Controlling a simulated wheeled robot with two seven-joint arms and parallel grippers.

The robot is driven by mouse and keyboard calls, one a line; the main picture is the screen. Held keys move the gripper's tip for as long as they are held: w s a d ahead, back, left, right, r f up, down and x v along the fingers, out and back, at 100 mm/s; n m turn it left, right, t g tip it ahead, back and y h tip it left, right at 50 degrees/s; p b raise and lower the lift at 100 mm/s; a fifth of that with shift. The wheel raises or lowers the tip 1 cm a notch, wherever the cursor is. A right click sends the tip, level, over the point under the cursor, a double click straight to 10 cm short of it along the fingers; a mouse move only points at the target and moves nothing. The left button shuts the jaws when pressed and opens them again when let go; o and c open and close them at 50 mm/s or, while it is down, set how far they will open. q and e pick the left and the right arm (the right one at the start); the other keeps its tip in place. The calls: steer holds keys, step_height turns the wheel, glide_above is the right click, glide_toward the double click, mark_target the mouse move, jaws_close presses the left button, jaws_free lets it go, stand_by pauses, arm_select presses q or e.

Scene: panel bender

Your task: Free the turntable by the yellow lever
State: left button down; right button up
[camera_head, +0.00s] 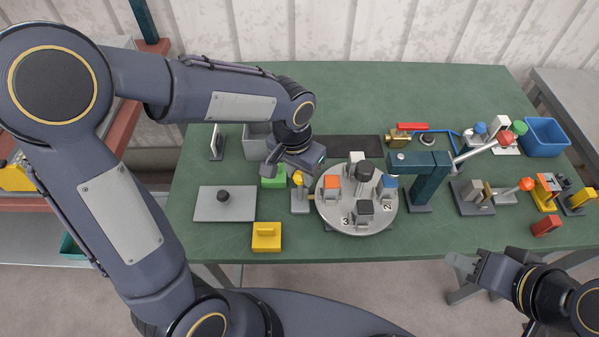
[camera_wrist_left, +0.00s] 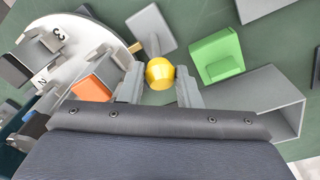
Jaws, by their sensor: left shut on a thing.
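The yellow lever ends in a round yellow knob (camera_head: 298,178) on a small grey base (camera_head: 300,202), at the left edge of the turntable. In the left wrist view the yellow knob (camera_wrist_left: 160,73) sits between the two fingers of my left gripper (camera_wrist_left: 160,88), which is shut on it. My left gripper (camera_head: 296,172) comes down from above and behind the lever in the head view. The round grey turntable (camera_head: 345,222) carries several blocks and a dark central knob, with numbers on its rim. My right gripper (camera_head: 468,264) is in front of the table's edge, apart from everything; its fingers are unclear.
A green block (camera_head: 272,178) stands just left of the lever, with a grey open box (camera_head: 256,143) behind it. A grey plate (camera_head: 225,204) and a yellow block (camera_head: 267,237) lie left and front. A teal press (camera_head: 430,178) stands right of the turntable.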

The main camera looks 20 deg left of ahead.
arm_select(q)
steer(key=s+t+y+b, duration=0.1)
steer(key=s+t+b, duration=0.1)
steer(key=b, duration=0.5)
steer(key=s+d+f+t+b, duration=0.1)
steer(key=t+b, duration=0.3)
steer(key=b, duration=0.4)
steer(key=s+t+y+b, duration=0.1)
steer(key=s+t+b, duration=0.2)
steer(key=b, duration=0.5)
steer(key=shift+s+d+f+t+y, duration=0.2)
steer(key=shift+s+d+t+y, duration=0.1)
steer(key=shift+d, duration=0.1)
steer(key=shift+s+d+r+m+t+b, duration=0.1)
steer(key=shift+s+m+t+b, duration=0.15)
steer(key=shift+t+b, duration=0.5)
steer(key=shift+g, duration=0.25)
steer(key=c, duration=1.1)
jaws_free()
steer(key=shift+o, duration=0.2)
steer(key=p+v, duration=0.1)
steer(key=v, duration=0.6)
steer(key=shift+s+r, duration=0.25)
steer(key=shift+s, duration=0.05)
steer(key=shift+d, duration=0.1)
